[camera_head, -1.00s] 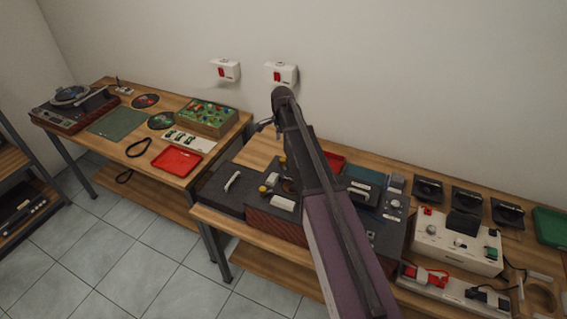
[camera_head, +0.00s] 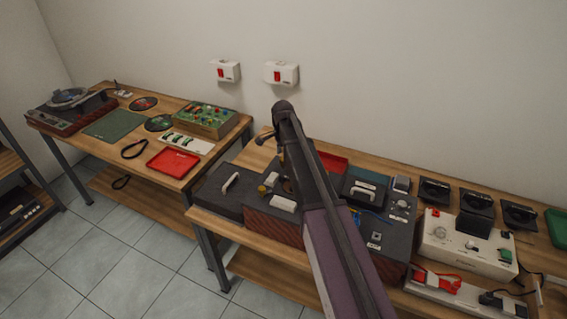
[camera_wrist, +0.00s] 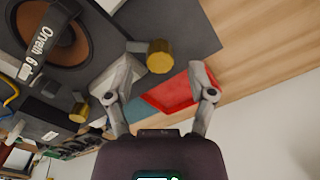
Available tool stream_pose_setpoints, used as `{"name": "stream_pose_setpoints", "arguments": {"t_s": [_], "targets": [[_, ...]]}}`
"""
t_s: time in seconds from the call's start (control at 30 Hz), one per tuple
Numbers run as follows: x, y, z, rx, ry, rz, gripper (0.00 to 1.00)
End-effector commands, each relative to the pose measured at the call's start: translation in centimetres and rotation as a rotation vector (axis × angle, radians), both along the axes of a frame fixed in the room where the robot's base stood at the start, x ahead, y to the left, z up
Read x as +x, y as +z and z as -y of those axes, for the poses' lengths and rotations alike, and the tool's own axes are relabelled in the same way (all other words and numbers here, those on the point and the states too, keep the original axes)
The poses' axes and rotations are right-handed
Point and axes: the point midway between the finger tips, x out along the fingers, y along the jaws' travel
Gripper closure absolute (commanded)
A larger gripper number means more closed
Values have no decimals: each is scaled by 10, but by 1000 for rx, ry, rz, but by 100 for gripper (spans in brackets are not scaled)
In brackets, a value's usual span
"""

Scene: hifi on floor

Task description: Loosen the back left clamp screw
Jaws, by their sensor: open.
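In the wrist view, a short brass clamp screw (camera_wrist: 160,56) stands at the device's edge beside bare wood, apparently the back left one. My gripper (camera_wrist: 166,58) is open, with a grey finger on either side of this screw. The left fingertip is close to it; I cannot tell whether it touches. A second brass screw (camera_wrist: 79,112) lies to the left, outside the fingers. The dark device has an orange-brown speaker cone (camera_wrist: 62,35) crossed by a lettered strap. In the head view, my arm hides much of the device; a yellow knob (camera_head: 262,189) shows left of it.
A red tray (camera_wrist: 180,90) lies behind the device, partly behind my right finger. The wall (camera_wrist: 280,125) is close behind. A dark lid with a white handle (camera_head: 230,182) lies left of my arm. A white control box (camera_head: 465,240) stands to the right.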

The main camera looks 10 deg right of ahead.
Motion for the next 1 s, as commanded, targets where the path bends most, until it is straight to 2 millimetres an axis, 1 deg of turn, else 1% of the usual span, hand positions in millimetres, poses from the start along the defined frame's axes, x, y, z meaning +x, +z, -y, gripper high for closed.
{"name": "stream_pose_setpoints", "arguments": {"t_s": [0.03,0.23,0.73,0.77,0.8,0.87,0.9,0.97,1.0], "targets": [[0,-7,0,0,0,0,29],[0,-16,1,0,-1,0,29],[0,-19,1,0,-1,0,29],[0,-19,1,0,-1,0,35],[0,-19,1,0,-2,0,47],[0,-19,1,0,-2,0,65],[0,-19,1,0,-2,0,77],[0,-19,1,0,-2,0,94],[0,-19,1,0,-2,0,100]]}}
